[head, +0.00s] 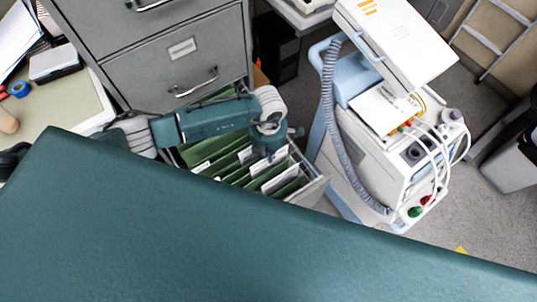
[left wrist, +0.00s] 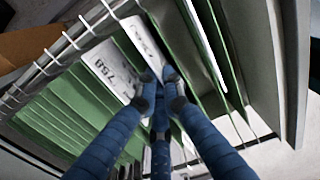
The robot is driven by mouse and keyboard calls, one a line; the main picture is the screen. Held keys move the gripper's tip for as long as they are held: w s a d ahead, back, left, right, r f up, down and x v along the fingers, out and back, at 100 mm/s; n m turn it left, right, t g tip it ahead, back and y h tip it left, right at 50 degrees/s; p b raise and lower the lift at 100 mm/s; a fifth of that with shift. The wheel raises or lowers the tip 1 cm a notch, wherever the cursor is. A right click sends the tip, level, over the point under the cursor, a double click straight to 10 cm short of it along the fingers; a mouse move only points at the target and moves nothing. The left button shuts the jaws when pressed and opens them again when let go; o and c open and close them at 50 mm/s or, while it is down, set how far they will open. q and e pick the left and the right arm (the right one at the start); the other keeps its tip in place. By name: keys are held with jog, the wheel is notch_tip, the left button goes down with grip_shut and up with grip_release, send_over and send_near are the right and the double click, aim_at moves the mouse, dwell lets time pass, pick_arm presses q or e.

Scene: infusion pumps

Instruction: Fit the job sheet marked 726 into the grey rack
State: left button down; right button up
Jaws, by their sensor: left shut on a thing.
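An open grey drawer (head: 314,188), the only rack-like holder I see, is filled with green hanging folders (head: 212,160) and white sheets. My left gripper (head: 269,150) points down into it. In the left wrist view my left gripper (left wrist: 160,82) is shut on the upper part of a white sheet (left wrist: 142,40), which stands among the folders. Its printed mark is partly covered and I cannot read it. Another white sheet (left wrist: 106,68) beside it, on the left, seems to read 758. I cannot make out a sheet marked 726. My right gripper is not in view.
The grey cabinet (head: 175,52) rises behind the drawer. A white and blue medical cart (head: 375,165) with a hose and cables stands close on the right. A desk (head: 70,105) with small items is at left. Wire rails (left wrist: 60,48) border the folders.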

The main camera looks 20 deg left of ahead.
pick_arm(q)
notch_tip(320, 180, up, 8)
jog(key=p, duration=0.5)
dwell(1.3)
